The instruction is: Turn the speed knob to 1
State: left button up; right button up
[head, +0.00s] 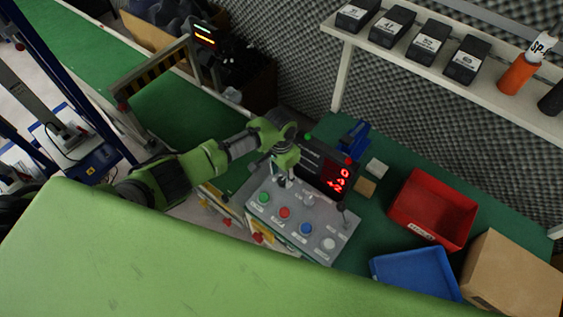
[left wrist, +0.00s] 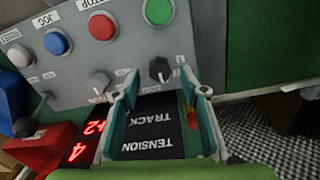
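The grey control panel (head: 320,228) stands on the green bench with green, red, blue and white buttons along its front. My left gripper (head: 284,181) is over its left part, pointing down. In the left wrist view the left gripper (left wrist: 159,80) is open, and a black knob (left wrist: 159,69) shows between its fingertips; I cannot tell whether they touch it. A pale grey knob (left wrist: 98,83) is beside it, apart from the fingers, and shows in the head view (head: 309,199). The knobs' labels and marks are not readable, so I cannot tell which is speed. My right gripper is not in view.
A black display (head: 322,168) with red digits stands behind the panel. A lever with a dark ball (head: 341,206) rises at the panel's right. A red bin (head: 433,207), blue tray (head: 414,273) and cardboard box (head: 513,278) are to the right. A shelf (head: 470,97) is above.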

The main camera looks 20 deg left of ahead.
aim_at(281, 179)
pick_arm(q)
notch_tip(281, 179, up, 10)
jog(key=shift+f, duration=0.15)
jog(key=shift+a, duration=0.1)
dwell(0.5)
